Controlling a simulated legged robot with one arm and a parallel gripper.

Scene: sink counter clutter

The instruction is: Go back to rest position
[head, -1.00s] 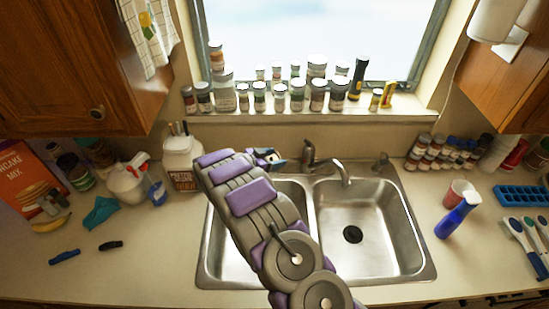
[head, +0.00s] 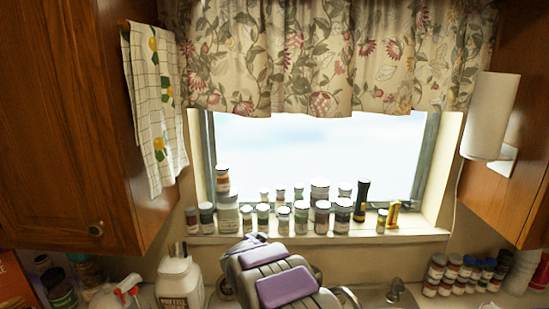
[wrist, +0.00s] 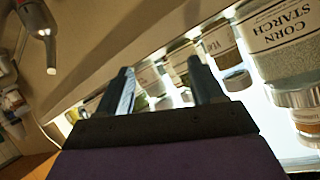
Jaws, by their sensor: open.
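My arm (head: 285,287), grey with purple pads, rises from the bottom middle of the head view toward the window sill. In the wrist view my gripper (wrist: 160,68) has its two dark fingers apart with nothing held between them. The wrist picture looks upside down, with jar labels inverted. Small jars on the sill lie beyond the fingertips, and a large corn starch jar (wrist: 285,45) is to their right. In the head view the fingers cannot be made out clearly beyond the arm.
Several spice jars (head: 285,220) line the window sill, with a dark flashlight (head: 361,200) at right. A white jug (head: 178,284) stands left of my arm. More spice jars (head: 460,272) stand at right. Cabinets, a hanging towel (head: 155,110) and a paper towel roll (head: 488,115) flank the window.

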